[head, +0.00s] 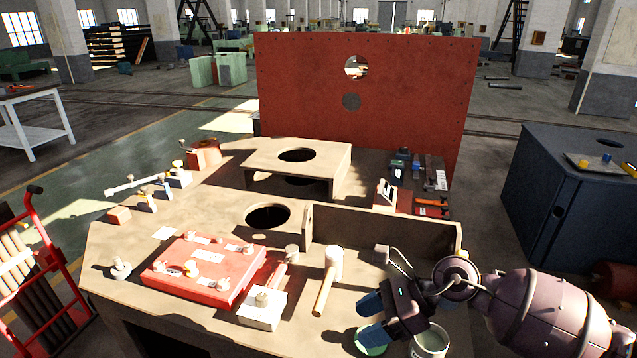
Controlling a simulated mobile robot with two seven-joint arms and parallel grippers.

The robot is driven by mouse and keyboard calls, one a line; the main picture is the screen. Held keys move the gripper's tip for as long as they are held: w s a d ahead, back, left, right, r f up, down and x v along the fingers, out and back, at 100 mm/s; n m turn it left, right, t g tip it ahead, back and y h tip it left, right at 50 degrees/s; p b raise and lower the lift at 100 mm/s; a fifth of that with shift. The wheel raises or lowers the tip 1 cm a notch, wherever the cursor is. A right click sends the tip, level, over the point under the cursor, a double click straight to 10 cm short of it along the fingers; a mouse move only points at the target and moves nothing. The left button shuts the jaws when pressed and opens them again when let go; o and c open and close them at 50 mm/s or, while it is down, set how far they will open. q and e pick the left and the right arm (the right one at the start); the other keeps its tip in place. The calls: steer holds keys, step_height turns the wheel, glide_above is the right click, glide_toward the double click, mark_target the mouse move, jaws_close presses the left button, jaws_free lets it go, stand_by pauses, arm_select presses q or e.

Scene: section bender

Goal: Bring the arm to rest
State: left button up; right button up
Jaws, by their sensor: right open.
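My right arm comes in from the right, over the right front of the tan machine bench (375,237). My right gripper (369,319) points left, its two blue-tipped fingers apart, with nothing seen between them. It is above or beside a green round container (372,349), partly hidden by the lower finger; I cannot tell if they touch. A pale can (431,342) stands right of that container, below my wrist. My left gripper is not in view.
A pale mallet (328,280) lies left of my gripper, with a red panel with knobs (203,268) farther left. An upright plate (383,230) stands behind. A tall red panel (420,95) rises at the back. A dark blue cabinet (570,200) stands right.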

steer(key=w+a+r+m+t+y, duration=0.2)
steer(key=a+r+m+y, duration=0.1)
steer(key=r+m+y, duration=0.25)
steer(key=w+d+r+m+t, duration=0.2)
steer(key=m+t, duration=0.4)
steer(key=m, duration=0.3)
steer(key=w+d+r+m+t, duration=0.2)
steer(key=m+t, duration=0.4)
steer(key=m, duration=0.4)
steer(key=s+d+f+m+t+h, duration=0.1)
steer(key=s+d+f+m+h, duration=0.2)
steer(key=d+f+m+h, duration=0.55)
steer(key=s+d+f+m+t+h, duration=0.1)
steer(key=s+d+f+m+h, duration=0.3)
steer(key=f+m, duration=0.8)
steer(key=s+d+f+m+g+h, duration=0.2)
steer(key=s+f+m, duration=0.1)
steer(key=s, duration=0.5)
steer(key=s+d+f+m+g+h, duration=0.2)
steer(key=s+d+f+m, duration=0.1)
steer(key=s+f, duration=0.3)
steer(key=shift+s+d+f+m, duration=0.15)
steer(key=shift+s+f+m, duration=0.15)
steer(key=shift+s, duration=0.75)
